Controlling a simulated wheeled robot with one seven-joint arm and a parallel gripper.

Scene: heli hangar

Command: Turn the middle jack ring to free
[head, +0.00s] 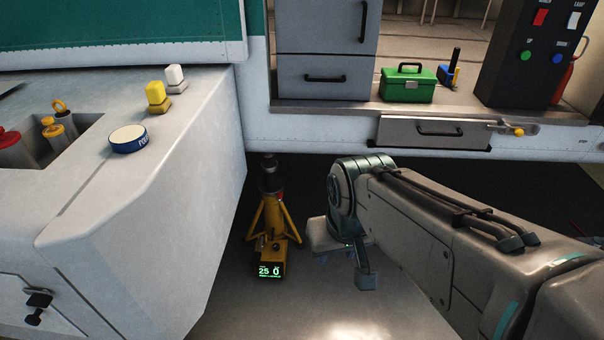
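One yellow tripod jack (264,240) stands upright on the floor under the helicopter's side, left of my arm. It has a dark top post and a narrow red band, which looks like its ring (279,197), just below the post. A display (269,271) at its foot shows green digits that look like "25 0". The ring's setting is too small to read. My gripper (344,268) hangs to the right of the jack, apart from it. Its two fingers point down with a gap between them, and nothing shows in the gap. My arm hides part of the floor behind.
A grey-white panelled body (170,180) closes off the left side, close to the jack. The cabin sill (330,109) overhangs above, carrying a green toolbox (407,84) and a dark switch box (528,55). A drawer (425,132) sits below it. Floor is clear in front of the jack.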

